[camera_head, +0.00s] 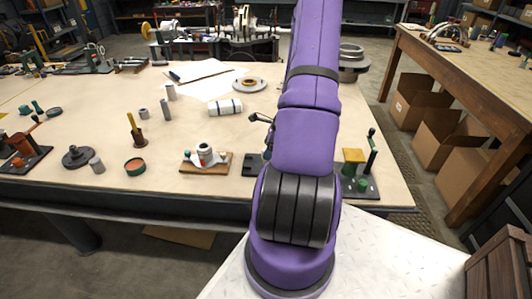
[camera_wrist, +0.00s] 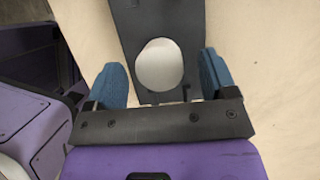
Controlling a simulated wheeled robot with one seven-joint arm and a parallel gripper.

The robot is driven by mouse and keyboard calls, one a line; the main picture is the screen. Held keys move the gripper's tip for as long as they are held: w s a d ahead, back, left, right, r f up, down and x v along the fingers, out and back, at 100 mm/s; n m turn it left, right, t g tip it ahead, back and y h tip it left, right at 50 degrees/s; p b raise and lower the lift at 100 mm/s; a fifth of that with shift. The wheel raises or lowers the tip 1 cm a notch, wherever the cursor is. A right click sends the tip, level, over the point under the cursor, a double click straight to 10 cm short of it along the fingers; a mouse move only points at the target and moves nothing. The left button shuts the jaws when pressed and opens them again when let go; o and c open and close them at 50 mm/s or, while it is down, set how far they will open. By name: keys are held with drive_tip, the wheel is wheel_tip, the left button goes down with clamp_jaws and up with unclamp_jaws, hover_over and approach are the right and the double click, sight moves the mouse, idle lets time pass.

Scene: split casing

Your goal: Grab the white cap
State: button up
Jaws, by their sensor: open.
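The white cap (camera_wrist: 160,66) shows in the wrist view as a smooth pale round shape over a dark plate (camera_wrist: 140,20). My gripper (camera_wrist: 161,72) has its two blue fingers spread apart, one on each side of the cap. Gaps show between the cap and both fingers, with no clear contact. I cannot tell the height of the fingers relative to the cap. In the head view my purple arm hides the cap and the gripper.
A wooden board with a white fitting (camera_head: 206,157) sits left of my arm on the workbench (camera_head: 100,115). A dark stand with a yellow block (camera_head: 354,156) is at the right. A white roll (camera_head: 225,107) and several small parts lie further left.

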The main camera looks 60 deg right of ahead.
drive_tip(key=shift+x, duration=0.95)
drive_tip(key=c, duration=1)
drive_tip(key=shift+r, duration=0.15)
